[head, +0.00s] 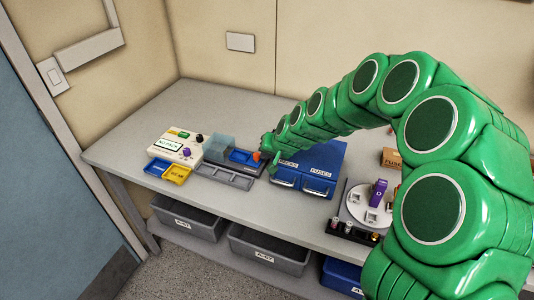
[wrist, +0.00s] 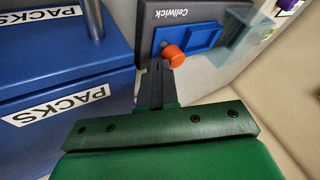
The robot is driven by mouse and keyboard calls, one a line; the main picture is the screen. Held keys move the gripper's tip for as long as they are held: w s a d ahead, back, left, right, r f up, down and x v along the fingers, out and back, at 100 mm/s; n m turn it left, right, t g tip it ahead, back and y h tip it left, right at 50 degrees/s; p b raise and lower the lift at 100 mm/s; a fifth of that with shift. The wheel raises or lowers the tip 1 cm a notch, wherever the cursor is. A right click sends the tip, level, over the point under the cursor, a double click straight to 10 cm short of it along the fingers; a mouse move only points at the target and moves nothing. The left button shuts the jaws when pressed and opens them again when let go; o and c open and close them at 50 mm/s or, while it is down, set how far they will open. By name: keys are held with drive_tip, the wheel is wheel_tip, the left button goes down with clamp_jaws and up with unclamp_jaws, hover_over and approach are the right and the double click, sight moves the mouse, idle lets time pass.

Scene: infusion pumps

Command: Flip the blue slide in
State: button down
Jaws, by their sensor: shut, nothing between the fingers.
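The blue slide (wrist: 203,38) lies on a dark grey device (wrist: 155,14) marked "Cellwick" in the wrist view. An orange knob (wrist: 173,55) sits at its near end. In the head view the slide (head: 241,156) and orange knob (head: 257,156) show just left of my gripper (head: 270,147). In the wrist view my gripper (wrist: 158,66) is shut and empty, its tips beside the orange knob. I cannot tell whether they touch it. A clear bluish cover (head: 219,147) stands at the slide's far end and also shows in the wrist view (wrist: 250,40).
A blue cabinet (head: 309,182) with drawers stands right of the device. A white unit (head: 175,148) reading "NO PACK" and a yellow tray (head: 177,174) stand left. A grey tray (head: 225,177) lies in front. A round white stand (head: 369,205) is further right. The left bench end is clear.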

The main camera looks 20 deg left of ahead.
hover_over(244, 159)
idle(0.5)
drive_tip(key=shift+r, duration=0.1)
drive_tip(key=v, duration=1)
idle(0.4)
drive_tip(key=shift+w, duration=0.1)
idle(0.3)
